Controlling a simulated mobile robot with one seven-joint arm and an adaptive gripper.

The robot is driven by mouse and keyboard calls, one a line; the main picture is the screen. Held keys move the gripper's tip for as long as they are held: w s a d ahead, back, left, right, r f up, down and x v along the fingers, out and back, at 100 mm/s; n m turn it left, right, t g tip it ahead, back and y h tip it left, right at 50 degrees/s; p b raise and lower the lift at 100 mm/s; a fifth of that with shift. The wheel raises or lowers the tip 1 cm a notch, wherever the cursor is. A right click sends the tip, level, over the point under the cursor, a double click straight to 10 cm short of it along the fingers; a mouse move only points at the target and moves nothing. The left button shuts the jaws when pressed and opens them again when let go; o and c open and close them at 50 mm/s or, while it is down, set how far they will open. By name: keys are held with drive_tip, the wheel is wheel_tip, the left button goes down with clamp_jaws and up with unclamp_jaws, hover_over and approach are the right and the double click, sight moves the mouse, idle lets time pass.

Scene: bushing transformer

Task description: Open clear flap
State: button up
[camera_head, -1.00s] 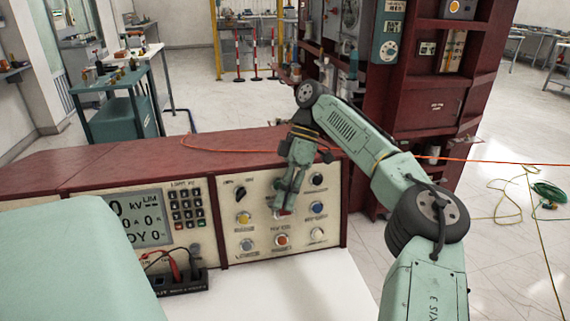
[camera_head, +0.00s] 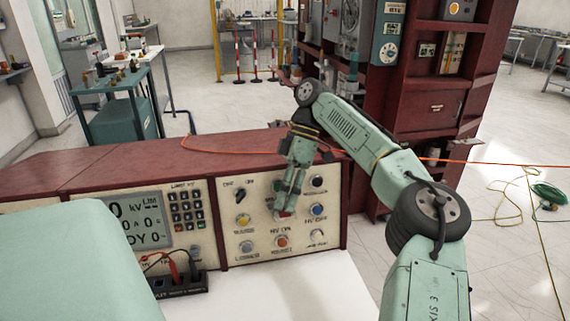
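The control panel (camera_head: 235,200) has a cream face with knobs and buttons. My gripper (camera_head: 284,210) points down in front of the panel's right section, with its fingertips at the middle of the upper controls. A small bit of red shows right at the fingertips. The clear flap cannot be made out; the fingers cover that spot. Whether the fingers touch anything there, or are open or shut, is too small to tell.
A display (camera_head: 138,219) and keypad (camera_head: 187,208) are to the left. An orange cable (camera_head: 230,152) crosses the red desktop (camera_head: 130,165).

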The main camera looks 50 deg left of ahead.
wheel_tip(320, 180, up, 9)
idle(0.6)
drive_tip(key=shift+r, duration=0.1)
idle(0.6)
